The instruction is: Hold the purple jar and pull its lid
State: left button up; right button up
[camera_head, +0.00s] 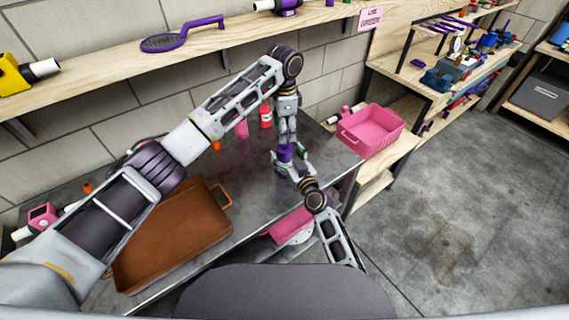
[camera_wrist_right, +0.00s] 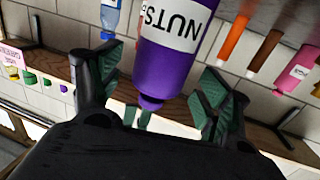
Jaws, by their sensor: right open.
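The purple jar (camera_head: 285,153) is in the middle of the head view, small and partly covered by my grippers. In the right wrist view the jar (camera_wrist_right: 172,45) is large, with a white label reading NUTS upside down. Its narrower purple end (camera_wrist_right: 150,102), apparently the lid, points toward the bottom of that picture. My right gripper (camera_head: 287,170) is open, and the jar shows in the gap between its fingers, with space on both sides. My left gripper (camera_head: 286,136) is right above the jar in the head view; its fingertips are too small to judge their grip.
A brown tray (camera_head: 222,232) lies on the dark table at left. A pink basket (camera_head: 370,130) sits at the right. A red jar (camera_head: 266,117) and a pink bottle (camera_head: 241,128) stand behind the arms. A wooden shelf (camera_head: 110,60) runs along the wall.

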jog(key=shift+x, duration=1.25)
